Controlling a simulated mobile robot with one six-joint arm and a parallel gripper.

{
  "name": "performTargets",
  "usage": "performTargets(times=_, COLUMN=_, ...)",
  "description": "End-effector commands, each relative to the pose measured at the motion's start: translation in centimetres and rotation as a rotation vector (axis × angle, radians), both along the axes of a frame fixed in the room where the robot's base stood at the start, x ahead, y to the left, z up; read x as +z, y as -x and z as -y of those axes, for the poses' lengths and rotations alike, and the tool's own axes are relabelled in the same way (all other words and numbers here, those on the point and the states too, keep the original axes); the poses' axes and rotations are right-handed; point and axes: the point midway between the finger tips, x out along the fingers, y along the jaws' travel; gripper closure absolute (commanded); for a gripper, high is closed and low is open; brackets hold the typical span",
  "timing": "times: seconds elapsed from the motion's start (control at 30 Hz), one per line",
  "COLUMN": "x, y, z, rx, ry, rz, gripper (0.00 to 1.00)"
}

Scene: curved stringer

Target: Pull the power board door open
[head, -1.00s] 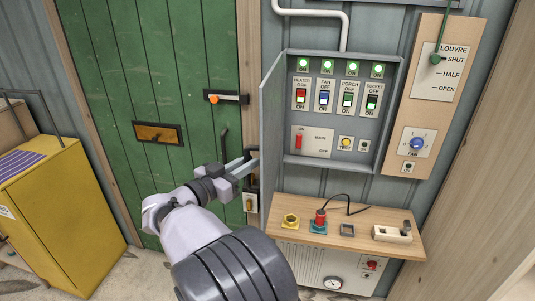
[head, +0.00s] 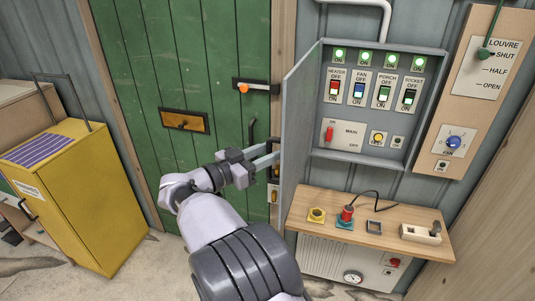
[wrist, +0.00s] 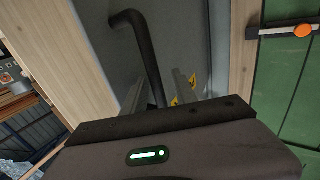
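The grey power board door (head: 297,135) stands swung out from the left side of its box, roughly square to it, with the switches inside exposed. My gripper (head: 264,156) is at the door's outer face, low near its free edge. In the wrist view my gripper (wrist: 158,92) has its two fingers apart, with the dark bent door handle (wrist: 148,55) running between them. Gaps seem to show on both sides of the handle; its lower end is hidden behind the gripper body. A yellow warning mark shows on the door beside the right finger.
A wooden shelf (head: 380,228) with plugs and small parts juts out below the box. A green door (head: 185,75) with an orange-tipped latch (head: 255,87) is to the left. A yellow cabinet (head: 88,215) stands farther left. Floor shows between the cabinet and my arm.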

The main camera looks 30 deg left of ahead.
Motion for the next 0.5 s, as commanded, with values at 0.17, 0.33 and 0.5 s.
performTargets(times=0.17, x=-0.2, y=0.1, z=0.0, rx=0.001, ry=0.001, rz=-0.004, gripper=0.64)
performTargets(times=0.33, x=-0.3, y=0.1, z=-0.1, rx=0.001, ry=0.0, rz=-0.004, gripper=0.64)
performTargets(times=0.5, x=-0.3, y=1.6, z=-0.8, rx=0.004, ry=0.0, rz=-0.005, gripper=0.64)
